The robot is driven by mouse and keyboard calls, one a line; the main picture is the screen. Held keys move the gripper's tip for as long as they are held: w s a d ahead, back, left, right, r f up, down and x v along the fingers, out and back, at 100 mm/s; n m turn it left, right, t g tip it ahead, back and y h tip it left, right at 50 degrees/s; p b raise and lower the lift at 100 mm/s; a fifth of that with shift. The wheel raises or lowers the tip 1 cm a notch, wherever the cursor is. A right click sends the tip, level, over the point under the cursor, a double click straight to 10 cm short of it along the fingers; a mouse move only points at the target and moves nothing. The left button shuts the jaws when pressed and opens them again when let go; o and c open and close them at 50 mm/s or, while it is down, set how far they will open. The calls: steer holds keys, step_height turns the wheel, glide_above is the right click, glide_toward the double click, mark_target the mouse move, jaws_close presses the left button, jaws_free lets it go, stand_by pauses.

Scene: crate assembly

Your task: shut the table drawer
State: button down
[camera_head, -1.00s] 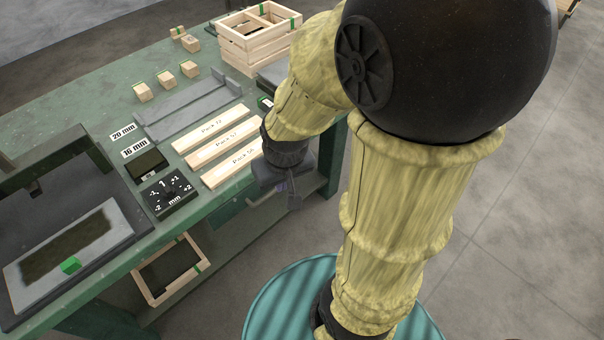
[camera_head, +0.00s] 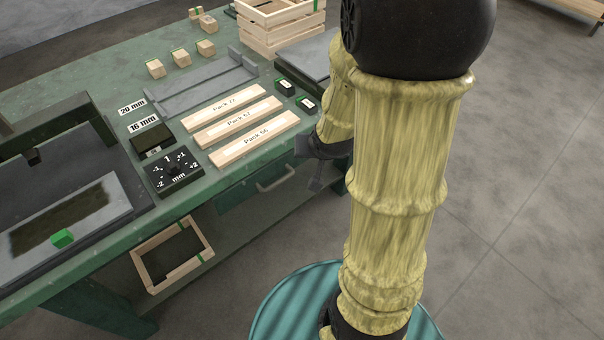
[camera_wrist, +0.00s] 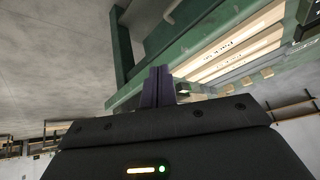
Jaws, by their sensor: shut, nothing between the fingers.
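The green table drawer (camera_head: 240,196) sits under the front edge of the table, with a pale bar handle (camera_head: 275,179) on its front. The drawer front looks close to the table edge; I cannot tell whether a small gap is left. My gripper (camera_head: 316,182) is to the right of the handle, apart from it, in front of the table's right end. In the wrist view its dark fingers (camera_wrist: 157,86) are together with nothing between them. My arm hides the table's right corner in the head view.
Wooden strips (camera_head: 255,140), a dial block (camera_head: 174,172) and a wooden crate (camera_head: 285,25) stand on the table (camera_head: 95,75). A wooden frame (camera_head: 148,281) lies on the shelf below.

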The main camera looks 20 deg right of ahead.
steer(key=d+f+m+t+y+b, duration=0.2)
steer(key=f+m+t+b, duration=0.1)
steer(key=f+b, duration=0.4)
steer(key=w+d+f+m+t+y+b, duration=0.1)
steer(key=f+m+t+b, duration=0.3)
steer(key=f+b, duration=0.4)
steer(key=d+f+m+t+y+b, duration=0.3)
steer(key=d+f+b, duration=0.1)
steer(key=f+b, duration=0.3)
steer(key=shift+w+f+m+y+b, duration=0.3)
steer(key=shift+w+b, duration=0.1)
steer(key=shift+b, duration=0.45)
steer(key=shift+w, duration=0.1)
steer(key=b, duration=0.4)
glide_above(302, 162)
steer(key=s+a, duration=0.2)
steer(key=s, duration=0.2)
steer(key=shift+w+d, duration=0.1)
steer(key=shift+d, duration=0.15)
steer(key=shift+p, duration=0.3)
